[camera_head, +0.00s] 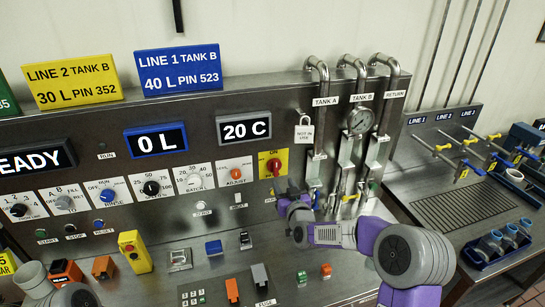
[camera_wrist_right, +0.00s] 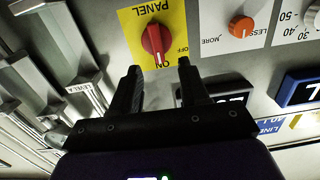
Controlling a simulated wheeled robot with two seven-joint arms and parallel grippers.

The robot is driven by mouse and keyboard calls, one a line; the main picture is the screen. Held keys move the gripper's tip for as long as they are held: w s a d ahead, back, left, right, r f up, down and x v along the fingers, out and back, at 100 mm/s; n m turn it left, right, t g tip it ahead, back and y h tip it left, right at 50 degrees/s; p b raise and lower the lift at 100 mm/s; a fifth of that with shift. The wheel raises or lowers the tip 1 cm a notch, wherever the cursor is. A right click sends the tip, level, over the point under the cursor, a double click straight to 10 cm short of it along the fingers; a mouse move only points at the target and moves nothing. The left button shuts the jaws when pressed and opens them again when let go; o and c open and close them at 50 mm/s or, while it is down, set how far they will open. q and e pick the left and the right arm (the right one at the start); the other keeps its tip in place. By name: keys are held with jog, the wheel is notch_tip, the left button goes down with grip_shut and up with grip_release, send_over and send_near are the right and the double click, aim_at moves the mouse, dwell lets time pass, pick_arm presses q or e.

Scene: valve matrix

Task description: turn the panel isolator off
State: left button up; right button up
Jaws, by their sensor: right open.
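The panel isolator is a red rotary knob (camera_head: 273,165) on a yellow plate (camera_head: 283,155) at the right end of the control row. In the right wrist view the red knob (camera_wrist_right: 153,40) appears upside down, its grip bar in line with the ON mark; OFF is printed to the side. My right gripper (camera_head: 281,191) is just below the plate in the head view. In the right wrist view its two dark fingers (camera_wrist_right: 158,68) are open and empty, tips near the plate's ON edge, with the knob beyond them and apart. My left gripper is not in view.
An orange ADJUST knob (camera_head: 236,174) sits beside the isolator. Tank pipes and gauge tubes (camera_head: 345,150) stand close on the right. A 20 C display (camera_head: 244,128) is above left. Loose fittings, including a yellow switch box (camera_head: 135,252), lie on the bench below.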

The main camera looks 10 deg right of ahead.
aim_at(276, 164)
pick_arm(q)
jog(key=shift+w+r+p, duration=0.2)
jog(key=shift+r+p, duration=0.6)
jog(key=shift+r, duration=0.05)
pick_arm(e)
jog(key=shift+t, duration=0.3)
jog(key=shift+w+r, duration=0.3)
jog(key=shift+w, duration=1.1)
jog(key=shift+w+r, duration=0.35)
jog(key=shift+w, duration=1)
jog(key=shift+w+r, duration=0.3)
jog(key=shift+w, duration=1.1)
jog(key=shift+c, duration=0.4)
grip_shut()
